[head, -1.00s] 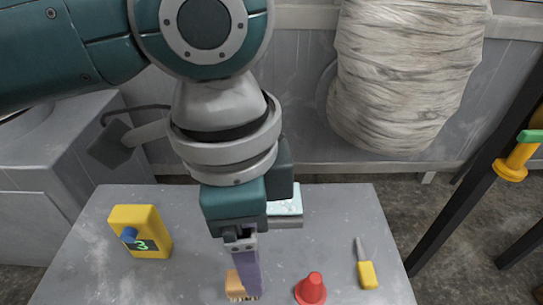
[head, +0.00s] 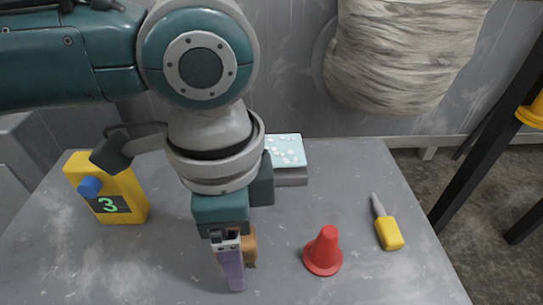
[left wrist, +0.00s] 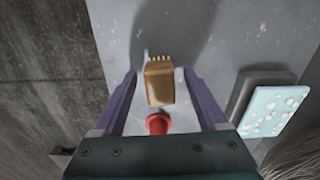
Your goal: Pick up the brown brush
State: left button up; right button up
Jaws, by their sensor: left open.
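The brown brush (head: 250,246) lies on the grey table, partly hidden behind my left gripper (head: 230,278) in the head view. In the left wrist view the brush (left wrist: 160,84) shows as a brown block with pale bristles at its far end. It sits between the two purple fingers of my left gripper (left wrist: 160,74), with a gap on each side. The left gripper is open and points down over the brush. I cannot tell whether the fingertips touch the table. My right gripper is not in view.
A red cone (head: 323,252) stands just right of the brush. A yellow-handled screwdriver (head: 388,230) lies farther right. A yellow box marked 3 (head: 122,195) is at the left. A grey block with a pale speckled top (head: 285,152) lies behind the arm.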

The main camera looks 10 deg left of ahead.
pick_arm(q)
jog(key=shift+f, duration=0.3)
grip_shut()
dwell(0.4)
